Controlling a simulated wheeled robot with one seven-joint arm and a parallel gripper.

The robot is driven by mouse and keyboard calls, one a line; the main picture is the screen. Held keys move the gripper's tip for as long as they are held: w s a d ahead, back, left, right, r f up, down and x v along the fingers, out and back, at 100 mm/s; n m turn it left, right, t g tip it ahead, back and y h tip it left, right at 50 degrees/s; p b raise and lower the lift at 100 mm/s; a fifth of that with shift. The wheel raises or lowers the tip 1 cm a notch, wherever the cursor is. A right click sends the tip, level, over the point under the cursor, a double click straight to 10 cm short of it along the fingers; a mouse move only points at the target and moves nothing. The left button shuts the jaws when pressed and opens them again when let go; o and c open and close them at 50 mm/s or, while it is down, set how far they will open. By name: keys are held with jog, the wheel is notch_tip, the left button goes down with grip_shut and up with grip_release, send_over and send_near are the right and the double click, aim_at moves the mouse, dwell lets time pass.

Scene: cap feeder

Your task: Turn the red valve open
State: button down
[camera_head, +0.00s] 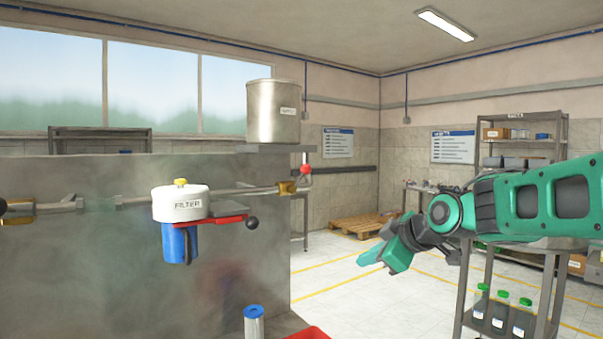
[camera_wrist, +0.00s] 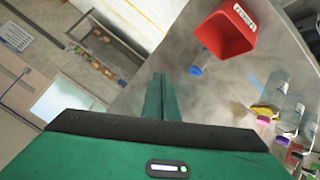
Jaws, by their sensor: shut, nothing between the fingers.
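The red valve shows in the head view as a small red knob (camera_head: 305,170) on a thin grey handle beside a brass valve body (camera_head: 287,188). The brass body sits on the pipe, right of the filter and below the metal tank. My gripper (camera_head: 366,262) is to the right of and lower than the valve in the picture, apart from it, with its green fingers shut and empty. In the wrist view the closed fingers (camera_wrist: 158,98) point away over the floor and a metal surface. I cannot make out the valve in the wrist view.
The tank (camera_head: 273,111) stands on a shelf. A red bin (camera_wrist: 226,36) and a blue-capped cylinder (camera_wrist: 198,60) show in the wrist view.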

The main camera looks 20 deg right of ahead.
jog(key=w+a+r+n+t+y, duration=0.2)
jog(key=w+a+r+n, duration=0.1)
jog(key=r, duration=0.3)
jog(key=w+a+r+n+t+y, duration=0.1)
jog(key=w+a+r+n, duration=0.15)
jog(key=w+r, duration=0.2)
jog(key=n+t+y, duration=0.3)
jog(key=n+y, duration=0.1)
jog(key=n, duration=0.1)
send_near(303, 168)
jog(key=s+a+r, duration=0.2)
jog(key=s+a, duration=0.1)
jog(key=a, duration=0.1)
jog(key=shift+w+a+f, duration=0.15)
jog(key=shift+w, duration=1.45)
jog(key=shift+w+a+f, duration=0.1)
jog(key=shift+w+a, duration=0.05)
jog(key=shift+w, duration=1.5)
jog(key=shift+w+a+f, duration=0.15)
jog(key=shift+w, duration=1.45)
jog(key=shift+a, duration=0.15)
